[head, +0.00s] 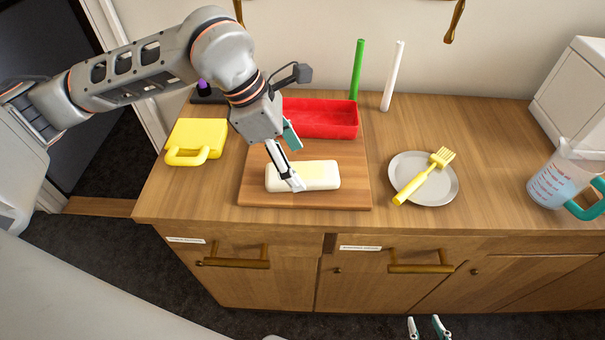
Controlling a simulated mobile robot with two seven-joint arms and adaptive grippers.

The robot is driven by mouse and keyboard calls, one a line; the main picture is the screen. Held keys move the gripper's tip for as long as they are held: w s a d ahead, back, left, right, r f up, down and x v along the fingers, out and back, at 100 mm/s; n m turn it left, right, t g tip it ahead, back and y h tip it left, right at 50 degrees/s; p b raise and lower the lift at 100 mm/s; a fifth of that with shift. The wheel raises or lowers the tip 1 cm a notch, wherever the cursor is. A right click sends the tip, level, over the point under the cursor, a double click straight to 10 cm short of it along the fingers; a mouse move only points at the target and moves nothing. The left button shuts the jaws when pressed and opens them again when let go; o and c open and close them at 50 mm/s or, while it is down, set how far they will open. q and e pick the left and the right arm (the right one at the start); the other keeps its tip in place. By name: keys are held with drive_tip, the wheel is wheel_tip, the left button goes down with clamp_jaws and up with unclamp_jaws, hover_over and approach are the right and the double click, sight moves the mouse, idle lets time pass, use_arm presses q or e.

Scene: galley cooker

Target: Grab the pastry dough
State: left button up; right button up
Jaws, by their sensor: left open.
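The pastry dough (322,175) is a pale cream block with rounded edges. It lies flat on a wooden board (345,200) on the counter. My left gripper (293,182) reaches down over the left half of the dough, its fingertips at or just above it. It is open; I cannot tell whether it touches the dough, and one finger is partly hidden. My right gripper (428,327) is at the bottom edge, low in front of the cabinets, with its two fingertips apart and nothing between them.
A red tray (330,119) stands behind the dough. A yellow container (197,137) is at left. Green (357,70) and white (392,77) sticks stand behind.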

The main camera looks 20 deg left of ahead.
sight(300, 171)
use_arm(q)
drive_tip(key=x, duration=0.2)
drive_tip(key=shift+f, duration=0.4)
drive_tip(key=shift+w+d+f, duration=0.1)
drive_tip(key=shift+f, duration=0.05)
drive_tip(key=c, duration=1.5)
use_arm(e)
drive_tip(key=shift+w+d, duration=0.1)
drive_tip(key=shift+w, duration=0.1)
